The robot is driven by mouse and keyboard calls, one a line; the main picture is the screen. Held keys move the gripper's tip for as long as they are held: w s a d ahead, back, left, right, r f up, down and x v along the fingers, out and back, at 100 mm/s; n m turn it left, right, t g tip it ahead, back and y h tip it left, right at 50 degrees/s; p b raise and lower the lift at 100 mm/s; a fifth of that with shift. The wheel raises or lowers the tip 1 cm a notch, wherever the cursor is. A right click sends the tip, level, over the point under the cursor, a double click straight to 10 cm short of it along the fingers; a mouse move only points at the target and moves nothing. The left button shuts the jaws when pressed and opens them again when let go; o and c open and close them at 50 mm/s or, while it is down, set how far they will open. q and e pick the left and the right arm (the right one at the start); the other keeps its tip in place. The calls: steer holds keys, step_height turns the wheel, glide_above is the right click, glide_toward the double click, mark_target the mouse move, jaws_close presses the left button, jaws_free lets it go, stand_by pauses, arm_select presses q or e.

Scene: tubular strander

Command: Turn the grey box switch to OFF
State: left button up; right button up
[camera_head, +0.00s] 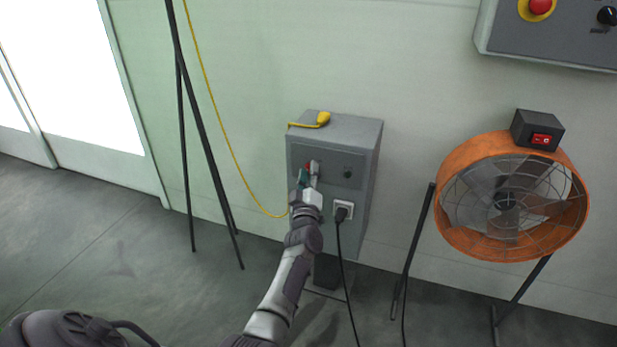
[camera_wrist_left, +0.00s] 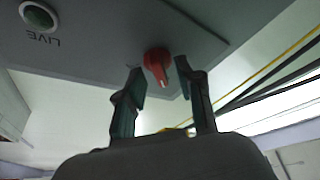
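The grey box (camera_head: 371,165) stands against the wall in the head view, with a dark panel on its front. A red switch knob (camera_head: 308,166) is on the panel's left part, partly hidden by my gripper. The knob shows clearly in the left wrist view (camera_wrist_left: 157,65), its handle pointing down in that picture, slightly tilted. My left gripper (camera_head: 309,174) is at the panel. In the left wrist view its two green fingers (camera_wrist_left: 160,70) are apart, one on each side of the knob, with visible gaps. My right gripper is not in view.
A round indicator marked LIVE (camera_wrist_left: 38,16) sits beside the knob. A black plug (camera_head: 341,213) is in the socket below, its cable hanging down. A yellow plug (camera_head: 323,118) lies on the box. An orange fan (camera_head: 448,222) stands right; black stand legs (camera_head: 196,120) stand left.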

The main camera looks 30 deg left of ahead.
arm_select(q)
steer(key=v, duration=1.2)
